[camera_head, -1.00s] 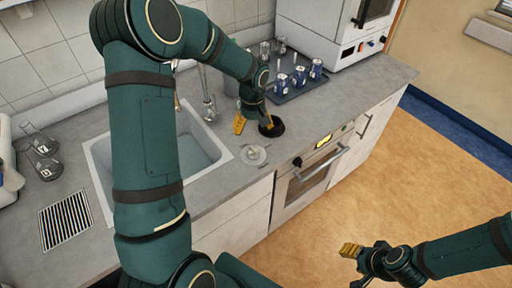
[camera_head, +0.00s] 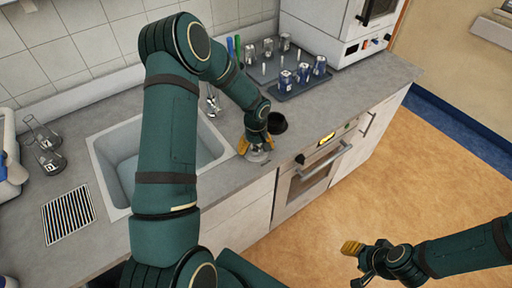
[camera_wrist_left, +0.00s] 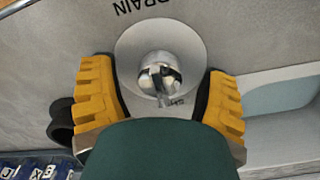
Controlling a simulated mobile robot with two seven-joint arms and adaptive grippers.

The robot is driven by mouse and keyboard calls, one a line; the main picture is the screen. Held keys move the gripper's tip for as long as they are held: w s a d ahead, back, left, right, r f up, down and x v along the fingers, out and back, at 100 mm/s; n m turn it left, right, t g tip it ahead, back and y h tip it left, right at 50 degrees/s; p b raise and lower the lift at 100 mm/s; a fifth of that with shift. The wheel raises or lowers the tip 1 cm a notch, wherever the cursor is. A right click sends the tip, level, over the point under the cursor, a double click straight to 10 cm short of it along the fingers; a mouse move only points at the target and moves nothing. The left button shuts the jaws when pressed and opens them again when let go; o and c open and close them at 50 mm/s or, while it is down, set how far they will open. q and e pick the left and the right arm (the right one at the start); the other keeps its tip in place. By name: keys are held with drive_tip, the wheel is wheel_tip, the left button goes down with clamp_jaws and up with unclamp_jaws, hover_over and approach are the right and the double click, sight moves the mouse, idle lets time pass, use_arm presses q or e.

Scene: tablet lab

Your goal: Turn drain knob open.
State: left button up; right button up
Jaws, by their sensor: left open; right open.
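The drain knob (camera_wrist_left: 160,75) is a shiny metal knob on a round pale plate (camera_wrist_left: 134,47) set in the grey counter, with "DRAIN" printed beside it. In the head view the plate (camera_head: 258,156) shows under my left gripper (camera_head: 257,147). In the left wrist view the yellow fingers of my left gripper (camera_wrist_left: 162,100) are apart, one on each side of the knob; I cannot tell whether they touch it. My right gripper (camera_head: 356,262) is open and empty, away from the counter above the floor.
The sink (camera_head: 113,143) lies left of the knob. A black round cup (camera_head: 277,123) stands just behind the gripper. A dark tray (camera_head: 290,89) with several labelled containers stands farther back. Glass flasks (camera_head: 46,158) and a striped grate (camera_head: 68,214) are at the left.

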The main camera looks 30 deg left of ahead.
use_arm(q)
drive_tip(key=c, duration=1.2)
drive_tip(key=shift+c, duration=0.2)
drive_tip(key=shift+m, duration=0.3)
drive_tip(key=m+b, duration=0.1)
drive_tip(key=m, duration=0.2)
drive_tip(key=shift+f+b, duration=0.1)
drive_tip(key=shift+b, duration=0.25)
drive_tip(key=m+b, duration=0.1)
drive_tip(key=m, duration=1.3)
drive_tip(key=shift+s+m, duration=0.1)
drive_tip(key=shift+m, duration=0.2)
